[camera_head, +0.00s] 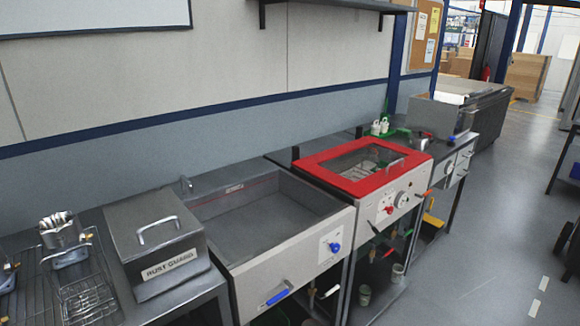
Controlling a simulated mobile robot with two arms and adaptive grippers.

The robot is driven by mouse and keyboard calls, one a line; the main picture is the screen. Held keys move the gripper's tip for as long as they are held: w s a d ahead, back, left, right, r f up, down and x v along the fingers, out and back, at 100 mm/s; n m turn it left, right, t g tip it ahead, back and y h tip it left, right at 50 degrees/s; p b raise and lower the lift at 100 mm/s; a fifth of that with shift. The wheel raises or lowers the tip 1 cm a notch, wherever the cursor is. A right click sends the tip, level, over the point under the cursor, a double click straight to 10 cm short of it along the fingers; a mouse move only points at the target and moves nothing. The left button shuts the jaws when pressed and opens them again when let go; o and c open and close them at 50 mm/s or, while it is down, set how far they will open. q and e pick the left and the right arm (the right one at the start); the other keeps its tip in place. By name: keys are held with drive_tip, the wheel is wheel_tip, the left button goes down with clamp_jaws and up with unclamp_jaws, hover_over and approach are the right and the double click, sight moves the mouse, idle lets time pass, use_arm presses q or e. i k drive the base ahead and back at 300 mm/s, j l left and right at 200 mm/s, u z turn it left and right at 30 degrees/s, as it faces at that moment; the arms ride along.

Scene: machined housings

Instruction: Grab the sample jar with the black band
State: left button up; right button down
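Two small jar-like containers stand on the lower shelf beneath the red-topped unit: a greenish one (364,294) and a pale one (397,272). Both are too small to make out a black band. Small white bottles (380,127) stand on a green tray behind the red-topped unit; no black band can be made out on them either. I cannot tell which of these, if any, is the sample jar. Neither of my grippers shows in the head view.
A steel basin (225,262) sits between a lidded "RUST GUARD" box (155,245) and the red-topped tank (335,160). Wire baskets (88,300) are at left. A blue handle (277,296) projects from the basin front.

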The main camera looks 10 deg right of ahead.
sight(365, 292)
drive_tip(key=i+l, duration=0.15)
drive_tip(key=l, duration=0.25)
drive_tip(key=i+l+u, duration=0.1)
drive_tip(key=l, duration=0.25)
drive_tip(key=i+l, duration=0.25)
drive_tip(key=l, duration=0.15)
drive_tip(key=i+l+u, duration=0.1)
drive_tip(key=l, duration=0.3)
drive_tip(key=i+l, duration=0.15)
drive_tip(key=l, duration=0.25)
drive_tip(key=i+l+u, duration=0.1)
drive_tip(key=l, duration=0.3)
drive_tip(key=i+l, duration=0.2)
drive_tip(key=l, duration=0.2)
drive_tip(key=i+l+u, duration=0.1)
drive_tip(key=l, duration=0.3)
